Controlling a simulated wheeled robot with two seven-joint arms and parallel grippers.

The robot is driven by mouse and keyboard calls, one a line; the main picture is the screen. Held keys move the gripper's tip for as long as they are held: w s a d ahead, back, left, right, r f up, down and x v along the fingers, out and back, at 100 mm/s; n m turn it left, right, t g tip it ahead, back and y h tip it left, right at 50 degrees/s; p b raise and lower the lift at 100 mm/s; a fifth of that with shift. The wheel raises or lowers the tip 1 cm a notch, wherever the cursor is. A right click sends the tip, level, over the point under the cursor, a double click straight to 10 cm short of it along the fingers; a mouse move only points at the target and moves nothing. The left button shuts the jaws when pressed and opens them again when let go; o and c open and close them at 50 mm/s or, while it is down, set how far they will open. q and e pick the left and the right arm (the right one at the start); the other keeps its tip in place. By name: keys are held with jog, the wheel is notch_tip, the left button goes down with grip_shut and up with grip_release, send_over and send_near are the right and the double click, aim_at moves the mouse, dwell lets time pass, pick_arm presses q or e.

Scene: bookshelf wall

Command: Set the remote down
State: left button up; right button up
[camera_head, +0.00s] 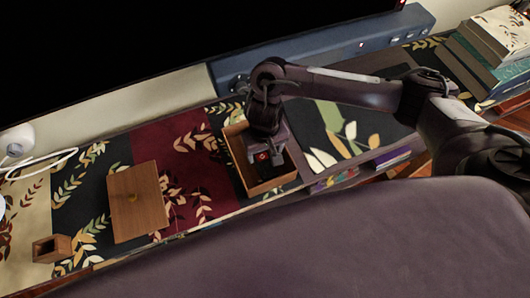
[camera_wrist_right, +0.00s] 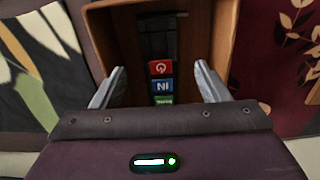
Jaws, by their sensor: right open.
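The remote (camera_wrist_right: 161,85) is dark with red, blue and green keys, and lies inside an open wooden box (camera_head: 274,187). In the right wrist view the box walls (camera_wrist_right: 103,22) surround it. My right gripper (camera_head: 264,158) is open and reaches down into the box, with its two fingers (camera_wrist_right: 159,70) apart on either side of the remote. A gap shows between each finger and the remote in the wrist view. The lower end of the remote is hidden by my gripper body. My left gripper is not in view.
A blue-grey bar (camera_head: 320,58) runs behind. Stacked books (camera_head: 492,45) stand at the far right. Clear patterned surface lies between lid and box.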

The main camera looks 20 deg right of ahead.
notch_tip(320, 180, up, 5)
jog(key=shift+r+p, duration=0.15)
jog(key=shift+p, duration=0.75)
jog(key=shift+s, duration=0.15)
